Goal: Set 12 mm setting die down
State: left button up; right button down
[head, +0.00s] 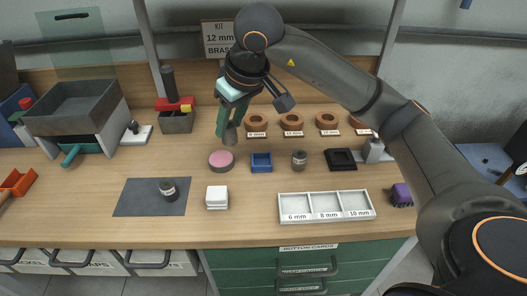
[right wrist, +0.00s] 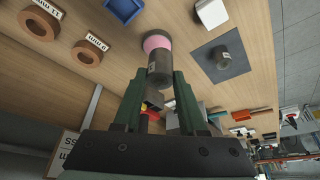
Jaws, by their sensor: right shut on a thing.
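My right gripper (head: 227,122) is shut on a small grey cylindrical die (head: 231,135), held upright just behind and above the pink round pad (head: 221,161). In the right wrist view the die (right wrist: 160,67) sits between the green fingertips (right wrist: 160,82), with the pink pad (right wrist: 157,42) partly hidden beyond it. I cannot tell whether they touch. Several brown ring holders with labels, such as this one (head: 291,122), stand in a row at the back; none visibly holds a die. My left gripper is not in view.
A blue square tray (head: 262,168), a grey cylinder (head: 299,160) and a black square holder (head: 341,160) stand right of the pad. Another cylinder (head: 168,189) stands on a dark mat (head: 130,204). A white block (head: 217,198) and three-part tray (head: 326,215) lie in front.

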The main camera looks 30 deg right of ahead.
jog(key=d+f, duration=0.4)
jog(key=s+d+f, duration=0.1)
jog(key=d+f, duration=0.1)
jog(key=d, duration=0.1)
jog(key=shift+f+b, duration=0.25)
jog(key=shift+b, duration=0.1)
jog(key=shift+d+f, duration=0.2)
jog(key=shift+f, duration=1.55)
jog(key=shift+f, duration=0.2)
jog(key=shift+c, duration=2.3)
grip_release()
jog(key=shift+r, duration=0.45)
jog(key=v, duration=1.1)
jog(key=shift+s+p, duration=0.3)
jog(key=shift+p, duration=0.15)
jog(key=shift+r, duration=0.15)
